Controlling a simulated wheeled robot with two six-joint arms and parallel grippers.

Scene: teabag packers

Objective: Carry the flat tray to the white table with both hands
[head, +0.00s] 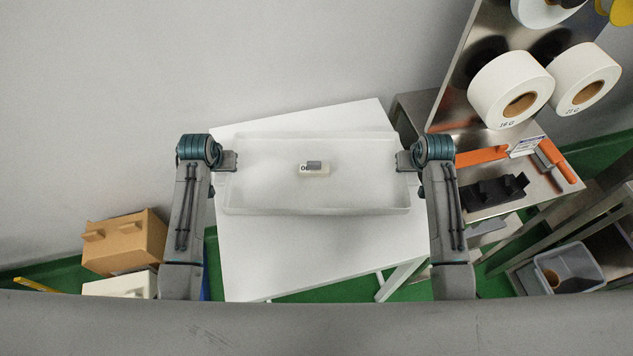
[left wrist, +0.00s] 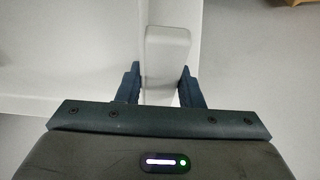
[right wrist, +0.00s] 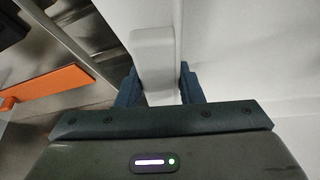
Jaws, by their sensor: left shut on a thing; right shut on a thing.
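The flat tray (head: 365,190) is white and shallow, with a small pale box with a grey patch (head: 314,168) lying near its middle. In the head view the tray is over the white table (head: 260,265); I cannot tell whether it touches the top. My left gripper (head: 229,161) is shut on the tray's left side, where the left wrist view shows a tray handle (left wrist: 168,50) between the fingers. My right gripper (head: 404,161) is shut on the right side, with a handle (right wrist: 153,60) between its fingers in the right wrist view. The tray looks about level.
A metal machine with large white rolls (head: 510,88) stands at the right, close to my right arm. Its bench carries an orange part (head: 482,156). Cardboard boxes (head: 125,240) are at the lower left. A grey bin (head: 568,268) is at the lower right. A plain wall is behind the table.

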